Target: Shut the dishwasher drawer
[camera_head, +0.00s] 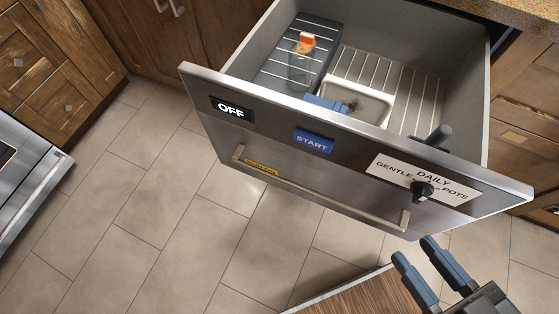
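The dishwasher drawer (290,158) is pulled well out from the cabinets. Its steel front carries an OFF display, a blue START label, a white dial panel and a long bar handle (318,194). Inside are a clear bottle with an orange cap (302,58), a pale square dish (359,101), a blue item partly hidden by the front, and wire racks. My gripper (418,256) is at the lower right, in front of the drawer, below the dial and the handle's right end in the picture. Its two blue fingers are apart with nothing between them. It appears clear of the drawer.
Worn wooden cabinets (62,42) stand at the left and back, and more drawers (527,150) at the right. A steel appliance (28,178) is at the left edge. A stone-like countertop (515,14) is at the upper right. The tiled floor (150,240) is clear at the left.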

